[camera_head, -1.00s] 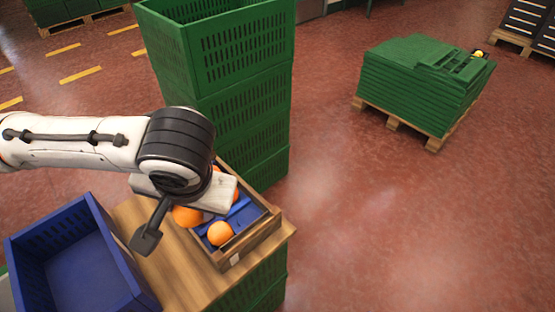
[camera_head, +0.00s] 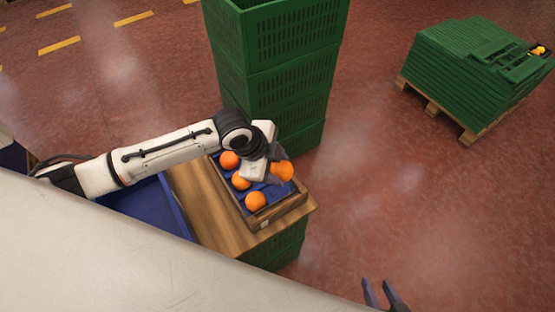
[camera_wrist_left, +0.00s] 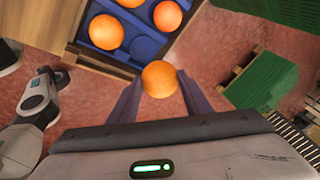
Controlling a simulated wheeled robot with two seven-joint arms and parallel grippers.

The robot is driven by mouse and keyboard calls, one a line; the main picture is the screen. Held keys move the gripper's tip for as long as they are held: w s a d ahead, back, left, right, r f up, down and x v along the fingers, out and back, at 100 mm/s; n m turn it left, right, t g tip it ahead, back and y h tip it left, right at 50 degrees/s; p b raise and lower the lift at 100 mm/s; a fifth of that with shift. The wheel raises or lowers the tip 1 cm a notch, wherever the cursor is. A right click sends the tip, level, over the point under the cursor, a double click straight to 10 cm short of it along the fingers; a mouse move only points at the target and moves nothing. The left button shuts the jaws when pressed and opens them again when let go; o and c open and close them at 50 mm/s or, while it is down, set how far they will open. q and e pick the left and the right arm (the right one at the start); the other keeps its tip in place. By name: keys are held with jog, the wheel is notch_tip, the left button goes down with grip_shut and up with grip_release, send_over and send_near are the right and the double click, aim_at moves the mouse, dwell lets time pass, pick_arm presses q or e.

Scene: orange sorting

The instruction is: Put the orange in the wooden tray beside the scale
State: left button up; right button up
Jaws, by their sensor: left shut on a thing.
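My left gripper (camera_head: 277,163) is shut on an orange (camera_head: 285,171) and holds it at the right side of the wooden tray (camera_head: 279,213). In the left wrist view this orange (camera_wrist_left: 160,79) sits between the fingertips, with red floor behind it. The wooden tray has a blue insert and holds several other oranges; three show clearly in the head view, the nearest (camera_head: 255,201) by the front end. My right gripper (camera_head: 384,296) shows only its dark fingers at the bottom edge, apart and empty. No scale is visible.
The tray rests on a wooden tabletop (camera_head: 205,205). A blue crate (camera_head: 158,207) is left of it, partly hidden by my arm. A tall stack of green crates (camera_head: 283,85) stands behind. Green crates on a pallet (camera_head: 470,65) stand farther right. The floor between is clear.

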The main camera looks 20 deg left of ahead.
pick_arm(q)
jog(key=shift+a+f+m, duration=0.2)
jog(key=shift+f+m, duration=0.05)
jog(key=shift+m, duration=0.05)
notch_tip(320, 180, down, 5)
jog(key=b, duration=0.5)
jog(key=shift+b, duration=0.4)
jog(key=shift+f+b, duration=0.35)
jog(key=shift+f, duration=1.05)
jog(key=shift+s, duration=0.1)
